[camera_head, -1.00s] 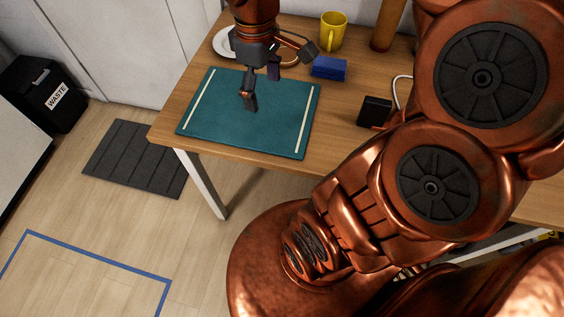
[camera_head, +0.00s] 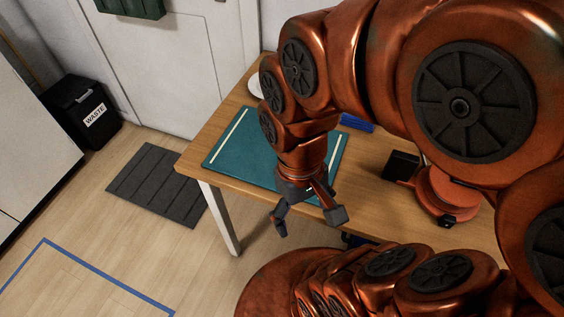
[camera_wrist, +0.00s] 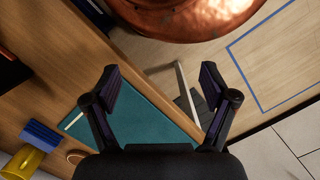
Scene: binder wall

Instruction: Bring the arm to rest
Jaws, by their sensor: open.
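My gripper (camera_head: 308,222) hangs in front of the table's near edge in the head view, pointing down. In the wrist view its two fingers (camera_wrist: 163,95) are spread apart with nothing between them. My copper arm is folded back over the table and hides part of it. The wooden table (camera_head: 222,145) holds a teal mat (camera_head: 240,160) with white strips, lying behind my gripper. The mat also shows in the wrist view (camera_wrist: 145,122).
A blue block (camera_head: 357,123) is partly hidden behind my arm; a yellow mug (camera_wrist: 22,162) shows in the wrist view. A black box (camera_head: 400,166) stands on the table. A waste bin (camera_head: 85,110) and dark floor mat (camera_head: 158,183) are at left. Open floor lies in front.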

